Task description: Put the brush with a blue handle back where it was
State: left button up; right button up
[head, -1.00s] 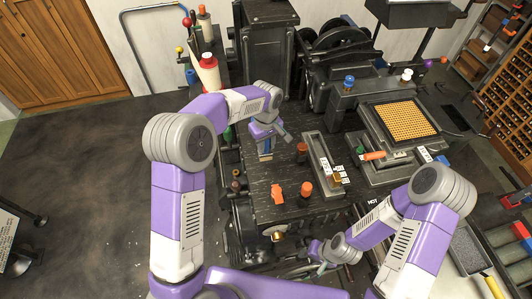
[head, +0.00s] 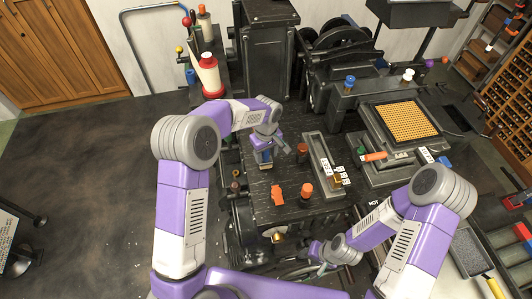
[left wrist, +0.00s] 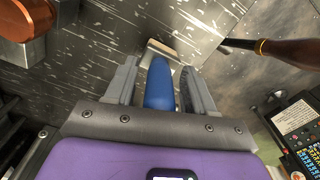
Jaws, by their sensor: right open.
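The brush with the blue handle (left wrist: 160,85) is between the two fingers of my left gripper (left wrist: 159,72) in the left wrist view. The fingers close in on the handle, and its pale end points away from the palm, toward the dark worn tabletop. In the head view, my left gripper (head: 266,143) is over the left part of the dark table, with the brush (head: 265,158) hanging roughly upright below it. Whether its tip touches the table cannot be told. My right gripper (head: 316,250) is low at the table's front edge, open and apart from the brush.
An orange piece (head: 278,194) and an orange-topped item (head: 305,190) stand near the table front. A dark-red-brown item (head: 302,150) and a long tray (head: 322,160) with white type blocks are to the right. A tool with a brown handle (left wrist: 290,50) shows in the left wrist view.

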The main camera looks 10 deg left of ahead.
pick_arm(q)
jog(key=shift+r, duration=0.5)
notch_tip(320, 180, up, 11)
jog(key=shift+r+p, duration=0.2)
jog(key=shift+p, duration=0.4)
